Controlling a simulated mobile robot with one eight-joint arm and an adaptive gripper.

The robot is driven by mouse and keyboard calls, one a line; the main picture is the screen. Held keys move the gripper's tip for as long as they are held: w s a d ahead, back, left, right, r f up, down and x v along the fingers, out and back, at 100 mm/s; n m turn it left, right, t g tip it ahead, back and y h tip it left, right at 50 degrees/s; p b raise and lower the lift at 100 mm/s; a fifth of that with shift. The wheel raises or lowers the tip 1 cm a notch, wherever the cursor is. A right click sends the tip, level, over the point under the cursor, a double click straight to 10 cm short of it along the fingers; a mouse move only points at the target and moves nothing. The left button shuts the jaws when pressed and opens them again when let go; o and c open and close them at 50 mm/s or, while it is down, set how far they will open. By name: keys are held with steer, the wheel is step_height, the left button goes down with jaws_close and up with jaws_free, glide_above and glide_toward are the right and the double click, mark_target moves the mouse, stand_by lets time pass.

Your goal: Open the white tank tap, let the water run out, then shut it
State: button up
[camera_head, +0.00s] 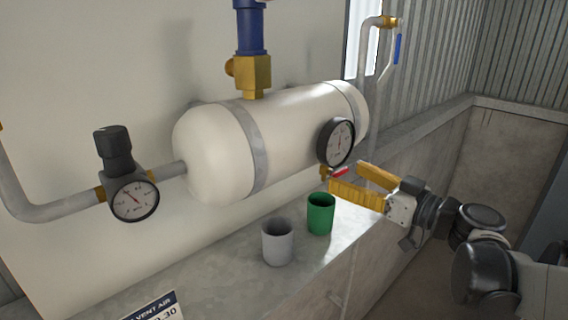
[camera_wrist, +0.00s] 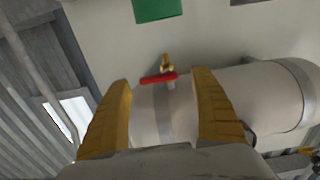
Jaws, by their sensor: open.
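The white tank (camera_head: 215,150) lies horizontally above a concrete ledge and also shows in the wrist view (camera_wrist: 260,95). Under its right end is a small brass tap (camera_head: 325,173) with a red lever (camera_head: 341,171). In the wrist view the brass tap body (camera_wrist: 167,62) and red lever (camera_wrist: 158,78) lie ahead, between the finger lines. My gripper (camera_head: 346,178), with yellow fingers, is open and empty beside the lever; its spread fingers show in the wrist view (camera_wrist: 161,84). Contact with the lever cannot be told. No running water is visible.
A green cup (camera_head: 320,216) stands on the ledge (camera_head: 225,270) below the tap, with a grey cup (camera_head: 277,243) to its left. A round gauge (camera_head: 337,141) is just above my gripper. A blue-lever valve (camera_head: 397,50) hangs at upper right. Another gauge (camera_head: 134,199) is left.

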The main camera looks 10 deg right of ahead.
steer(key=shift+x, duration=1.25)
steer(key=shift+d, duration=0.1)
steer(key=c, duration=1.2)
